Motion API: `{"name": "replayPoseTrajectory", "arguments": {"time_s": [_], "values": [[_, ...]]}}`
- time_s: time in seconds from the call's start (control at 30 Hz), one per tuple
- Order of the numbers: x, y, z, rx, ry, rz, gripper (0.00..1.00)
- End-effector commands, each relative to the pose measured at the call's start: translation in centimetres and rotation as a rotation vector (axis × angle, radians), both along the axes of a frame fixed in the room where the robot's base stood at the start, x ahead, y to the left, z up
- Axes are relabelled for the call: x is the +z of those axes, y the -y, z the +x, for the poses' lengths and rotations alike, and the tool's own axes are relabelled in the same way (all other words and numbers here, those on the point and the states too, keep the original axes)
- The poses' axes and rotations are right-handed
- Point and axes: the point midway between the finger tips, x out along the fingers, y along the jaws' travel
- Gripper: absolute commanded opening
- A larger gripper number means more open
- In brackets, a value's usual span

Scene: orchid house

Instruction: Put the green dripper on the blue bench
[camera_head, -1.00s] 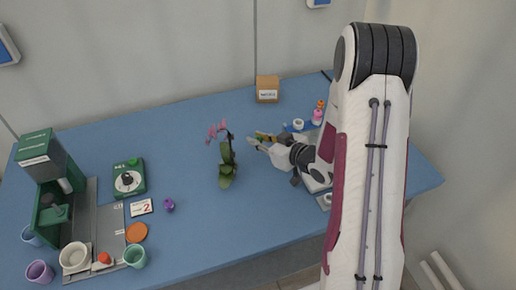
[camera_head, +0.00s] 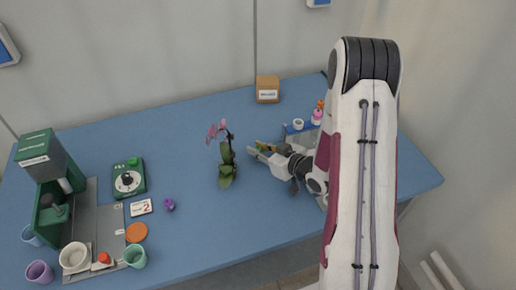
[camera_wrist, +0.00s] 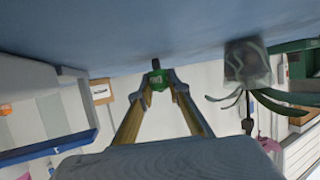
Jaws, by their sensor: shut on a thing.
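The green dripper (camera_wrist: 158,84) is a small green piece with a dark end, seen between my fingertips in the wrist view. My gripper (camera_wrist: 158,78) is shut on it; in the head view my gripper (camera_head: 256,147) is right of the orchid, with its tips pointing left. The blue bench (camera_head: 185,115) fills the middle of the head view, and its surface (camera_wrist: 200,30) fills the top of the wrist view. The dripper's dark end appears close to the bench surface; I cannot tell whether they touch.
A pink orchid (camera_head: 226,170) stands just left of my gripper. A blue-edged stand (camera_head: 288,131) with a white cup (camera_head: 298,124) and bottles is behind it. A cardboard box (camera_head: 267,89) is at the back. A green machine (camera_head: 48,180), scale (camera_head: 128,178) and cups are left. The front middle is clear.

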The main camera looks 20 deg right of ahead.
Motion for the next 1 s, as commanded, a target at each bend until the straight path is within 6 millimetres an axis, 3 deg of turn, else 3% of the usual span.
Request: {"name": "replayPoseTrajectory", "arguments": {"time_s": [0.33,0.4,0.43,1.0], "values": [[-0.25,0.01,0.02,0.000,0.000,0.000,0.06],[-0.22,0.01,0.02,0.000,0.001,0.000,0.32],[-0.22,0.01,0.02,0.000,0.001,0.000,0.34],[0.21,0.20,-0.29,-0.002,0.000,0.000,0.34]]}}
